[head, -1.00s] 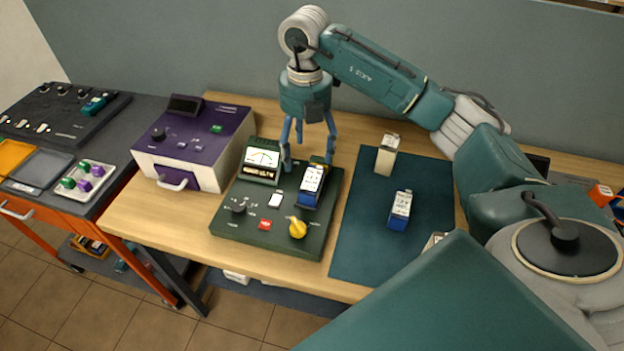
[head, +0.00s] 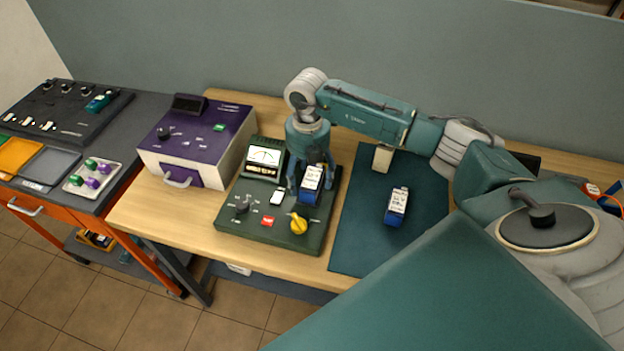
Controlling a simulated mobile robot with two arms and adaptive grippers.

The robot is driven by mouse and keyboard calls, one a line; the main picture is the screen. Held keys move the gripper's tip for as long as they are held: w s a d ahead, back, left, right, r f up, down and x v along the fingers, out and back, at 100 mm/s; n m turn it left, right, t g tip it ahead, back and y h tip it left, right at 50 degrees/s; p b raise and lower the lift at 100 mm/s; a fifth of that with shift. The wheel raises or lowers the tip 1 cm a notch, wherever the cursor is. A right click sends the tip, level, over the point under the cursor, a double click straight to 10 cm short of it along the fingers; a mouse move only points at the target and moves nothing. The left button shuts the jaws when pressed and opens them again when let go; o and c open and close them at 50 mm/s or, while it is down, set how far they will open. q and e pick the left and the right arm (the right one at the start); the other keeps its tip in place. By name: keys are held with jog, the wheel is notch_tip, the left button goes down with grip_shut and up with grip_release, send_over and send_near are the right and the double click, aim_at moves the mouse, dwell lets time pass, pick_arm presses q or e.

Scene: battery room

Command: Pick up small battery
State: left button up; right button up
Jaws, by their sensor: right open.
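A blue-and-white battery (head: 311,184) stands in the dark green tester (head: 262,222), near its right back corner. My right gripper (head: 310,182) is open, pointing down at this battery. Its blue fingers are spread, one to the left of the battery and one behind its right side. I cannot tell whether they touch it. A second blue-and-white battery (head: 397,206) lies on the dark teal mat (head: 365,240), clear of the gripper. A pale battery (head: 382,159) stands at the back of the mat, partly hidden by my right forearm. My left gripper is not in view.
A purple-and-white box (head: 197,150) stands left of the tester. A dark cart (head: 120,135) further left carries a white tray (head: 110,176) of small green and purple pieces. A yellow knob (head: 299,223) stands at the tester's front right.

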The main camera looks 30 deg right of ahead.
jog(key=c, duration=1.6)
grip_shut()
jog(key=shift+w+r, duration=0.1)
jog(key=shift+r, duration=0.05)
